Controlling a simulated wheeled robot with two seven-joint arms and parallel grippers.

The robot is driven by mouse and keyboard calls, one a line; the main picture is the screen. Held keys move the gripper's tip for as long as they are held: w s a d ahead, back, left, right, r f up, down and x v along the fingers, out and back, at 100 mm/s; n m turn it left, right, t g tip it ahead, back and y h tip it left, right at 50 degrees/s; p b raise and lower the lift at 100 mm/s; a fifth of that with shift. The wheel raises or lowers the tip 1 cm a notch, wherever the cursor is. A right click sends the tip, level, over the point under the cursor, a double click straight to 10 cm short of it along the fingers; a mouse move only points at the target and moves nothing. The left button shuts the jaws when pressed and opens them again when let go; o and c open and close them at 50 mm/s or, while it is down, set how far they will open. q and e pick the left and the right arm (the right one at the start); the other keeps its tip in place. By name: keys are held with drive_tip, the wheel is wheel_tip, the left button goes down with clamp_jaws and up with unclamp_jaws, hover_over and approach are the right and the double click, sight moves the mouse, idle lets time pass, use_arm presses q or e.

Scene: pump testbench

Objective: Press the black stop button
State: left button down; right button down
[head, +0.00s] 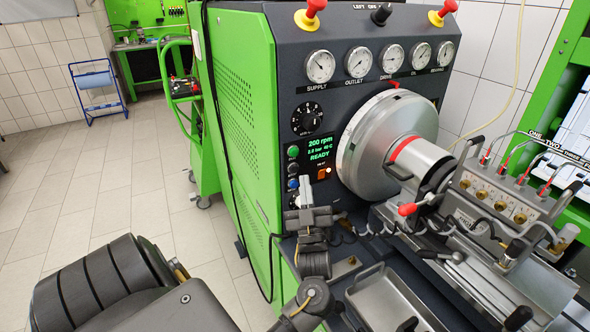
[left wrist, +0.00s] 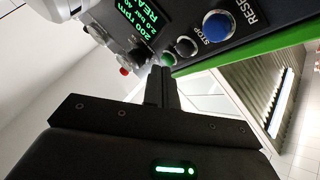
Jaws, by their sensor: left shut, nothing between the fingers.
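The black stop button (head: 293,167) sits on the dark front panel in a column, below a green button (head: 293,152) and above a blue one (head: 293,183). In the left wrist view the stop button (left wrist: 186,46) lies between the green button (left wrist: 168,60) and the large blue RESET button (left wrist: 217,25). My left gripper (head: 305,185) is shut and empty, its tips just in front of the panel near the lower buttons. In the left wrist view the shut fingers (left wrist: 162,70) end close to the green and stop buttons; I cannot tell contact. My right gripper is not seen.
The display (head: 319,147) reads 200 rpm and READY. A small orange-lit switch (head: 324,173) is right of the buttons. The big round chuck (head: 375,150) juts out to the right. A grey tray (head: 395,300) lies below. Open tiled floor is at left.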

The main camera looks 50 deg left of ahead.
use_arm(q)
drive_tip(key=d, duration=0.1)
drive_tip(key=s+d, duration=0.1)
drive_tip(key=d, duration=0.1)
idle(1.0)
